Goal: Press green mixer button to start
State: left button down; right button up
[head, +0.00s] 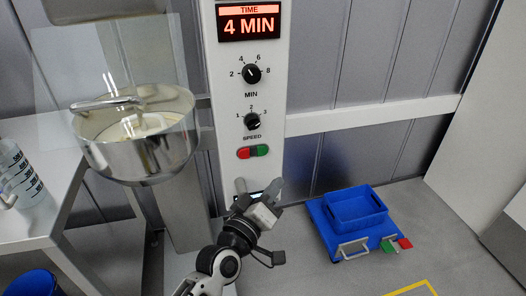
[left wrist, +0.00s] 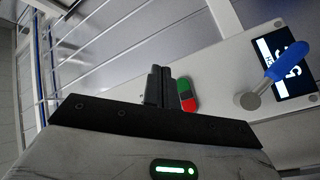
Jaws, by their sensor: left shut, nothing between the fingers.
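The green mixer button (head: 262,150) sits beside the red button (head: 243,153) on the white control column, below the speed knob. My left gripper (head: 276,185) is in front of the column, below the buttons in the head view. In the left wrist view its dark fingers (left wrist: 160,85) are shut together and empty. There the green button (left wrist: 184,88) and the red button (left wrist: 188,104) show just right of the fingertips, with the green partly hidden. I cannot tell whether the fingers touch it. My right gripper is not in view.
The column carries a lit display reading 4 MIN (head: 249,22), a minutes knob (head: 251,74) and a speed knob (head: 252,121). A steel mixing bowl (head: 140,145) stands left. A blue-handled lever (left wrist: 288,62) shows in the left wrist view. A blue crate (head: 354,210) sits right.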

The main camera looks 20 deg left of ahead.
aim_at(263, 151)
pick_arm(q)
jog(key=shift+w+a, duration=0.1)
jog(key=shift+w+a+b, duration=0.6)
jog(key=shift+w+a, duration=0.2)
jog(key=shift+w, duration=0.4)
jog(key=shift+w+a+b, duration=0.6)
jog(key=shift+w+a, duration=0.2)
jog(key=shift+w, duration=0.35)
jog(key=shift+w+a+b, duration=0.6)
jog(key=shift+w+a, duration=0.2)
jog(key=shift+w, duration=0.4)
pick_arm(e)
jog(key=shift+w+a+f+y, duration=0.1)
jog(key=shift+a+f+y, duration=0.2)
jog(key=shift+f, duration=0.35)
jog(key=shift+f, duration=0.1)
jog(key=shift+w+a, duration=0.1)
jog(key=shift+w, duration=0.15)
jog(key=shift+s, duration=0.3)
